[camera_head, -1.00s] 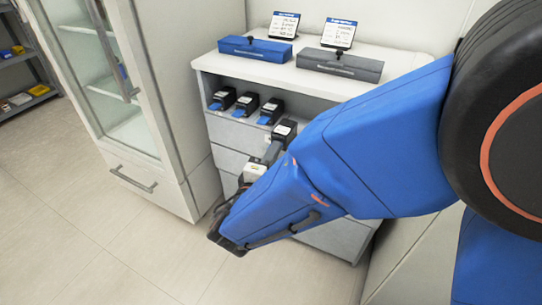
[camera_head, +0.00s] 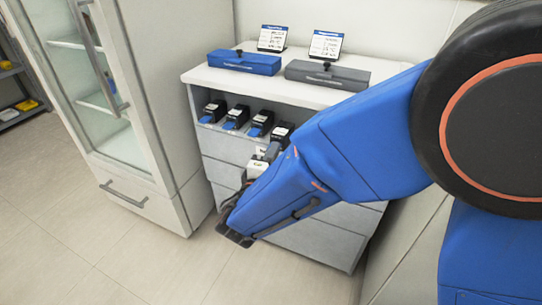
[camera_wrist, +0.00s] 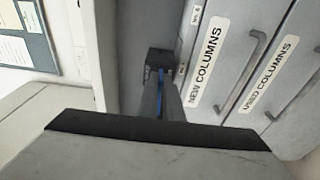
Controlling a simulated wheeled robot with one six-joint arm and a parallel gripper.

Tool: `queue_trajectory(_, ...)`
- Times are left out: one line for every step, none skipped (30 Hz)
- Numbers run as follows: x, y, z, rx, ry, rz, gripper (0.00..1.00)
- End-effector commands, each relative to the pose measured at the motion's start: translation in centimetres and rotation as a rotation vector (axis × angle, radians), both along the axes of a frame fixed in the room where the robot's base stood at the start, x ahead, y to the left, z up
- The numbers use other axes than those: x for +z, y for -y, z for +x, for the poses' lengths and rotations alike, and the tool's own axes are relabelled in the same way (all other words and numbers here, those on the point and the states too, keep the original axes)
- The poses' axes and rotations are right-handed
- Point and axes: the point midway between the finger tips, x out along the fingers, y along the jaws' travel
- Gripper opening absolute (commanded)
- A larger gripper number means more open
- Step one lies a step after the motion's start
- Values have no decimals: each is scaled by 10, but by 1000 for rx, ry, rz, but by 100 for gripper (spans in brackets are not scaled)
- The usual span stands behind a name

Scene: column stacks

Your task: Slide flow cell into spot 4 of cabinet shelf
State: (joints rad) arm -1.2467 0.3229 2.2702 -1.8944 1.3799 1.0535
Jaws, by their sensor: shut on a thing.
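The cabinet (camera_head: 191,77) has an open shelf under its white top. Several black flow cells with white labels and blue front ends stand in a row there, such as the leftmost one (camera_head: 213,109) and the third (camera_head: 261,122). My gripper (camera_head: 271,152) is shut on the rightmost flow cell (camera_head: 283,131), which lines up with the row at the shelf opening. How deep it sits is hidden by my wrist and arm. In the wrist view, the held flow cell (camera_wrist: 158,58) shows as a dark block beyond my gripper (camera_wrist: 160,98). The spot markings are unreadable.
Below the shelf are grey drawers, with "NEW COLUMNS" (camera_wrist: 208,60) and "USED COLUMNS" (camera_wrist: 271,75) labels in the wrist view. A blue case (camera_head: 244,62) and a grey case (camera_head: 327,74) sit on top. A glass-door cabinet (camera_head: 150,140) stands left. The floor in front is clear.

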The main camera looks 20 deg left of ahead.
Motion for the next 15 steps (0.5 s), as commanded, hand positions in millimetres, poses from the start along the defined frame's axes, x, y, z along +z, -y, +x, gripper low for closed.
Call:
queue_trajectory(0,0,3,-1,0,1,0)
queue_trajectory(0,0,5,-1,0,1,0)
queue_trajectory(0,1,7,-1,1,1,0)
queue_trajectory(0,1,9,-1,1,1,0)
queue_trajectory(0,1,10,-1,1,0,0)
queue_trajectory(0,1,13,-1,1,0,0)
queue_trajectory(1,1,14,-1,1,0,0)
queue_trajectory(0,2,16,-1,2,0,0)
queue_trajectory(0,2,18,-1,1,0,0)
queue_trajectory(0,2,20,-1,1,0,0)
queue_trajectory(0,2,21,-1,1,0,0)
queue_trajectory(0,2,24,-1,1,0,0)
queue_trajectory(0,2,25,-1,1,0,0)
queue_trajectory(0,2,27,-1,1,0,0)
queue_trajectory(0,3,29,-1,1,0,0)
